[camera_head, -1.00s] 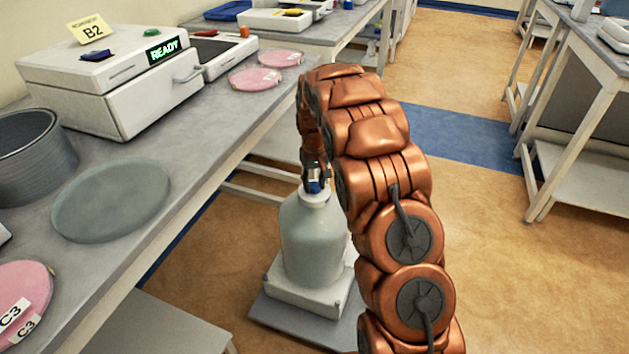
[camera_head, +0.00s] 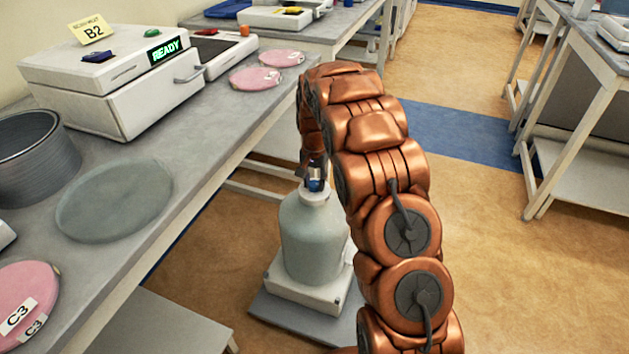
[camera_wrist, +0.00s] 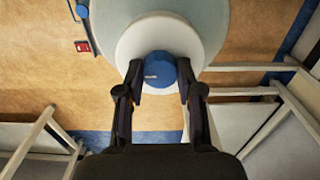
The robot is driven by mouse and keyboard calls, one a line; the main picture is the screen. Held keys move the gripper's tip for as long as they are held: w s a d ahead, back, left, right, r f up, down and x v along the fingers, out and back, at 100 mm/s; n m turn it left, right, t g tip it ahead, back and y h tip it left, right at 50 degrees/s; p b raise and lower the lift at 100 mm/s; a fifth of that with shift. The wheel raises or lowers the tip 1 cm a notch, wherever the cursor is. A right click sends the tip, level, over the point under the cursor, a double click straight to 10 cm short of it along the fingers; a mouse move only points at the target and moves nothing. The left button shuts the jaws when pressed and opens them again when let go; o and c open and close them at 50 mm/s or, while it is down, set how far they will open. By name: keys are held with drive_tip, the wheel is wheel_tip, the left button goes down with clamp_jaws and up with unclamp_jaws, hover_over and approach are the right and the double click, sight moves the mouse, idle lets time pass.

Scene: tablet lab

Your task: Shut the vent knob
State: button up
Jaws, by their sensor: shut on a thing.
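The vent knob is a small blue round knob (camera_wrist: 159,70) on top of the white cap (camera_wrist: 150,35) of a pale grey-green bottle. In the wrist view, my gripper (camera_wrist: 160,82) is shut on the knob, one finger on each side of it. In the head view, my gripper (camera_head: 314,182) points down at the top of the bottle (camera_head: 312,240). The blue of the knob shows only in part there. The bottle stands upright on a white base on the floor. The knob's turn position cannot be told.
The grey bench (camera_head: 185,180) on the left holds a white device (camera_head: 115,85) reading READY with a B2 label, a grey ring-shaped vessel (camera_head: 35,150), a translucent disc (camera_head: 115,200) and pink discs (camera_head: 256,78). Open floor (camera_head: 520,270) lies to the right of my arm.

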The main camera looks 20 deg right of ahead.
sight(314, 184)
drive_tip(key=shift+s+f, duration=0.1)
idle(0.5)
drive_tip(key=o, duration=1.2)
drive_tip(key=shift+c, duration=0.2)
wheel_tip(314, 184, up, 12)
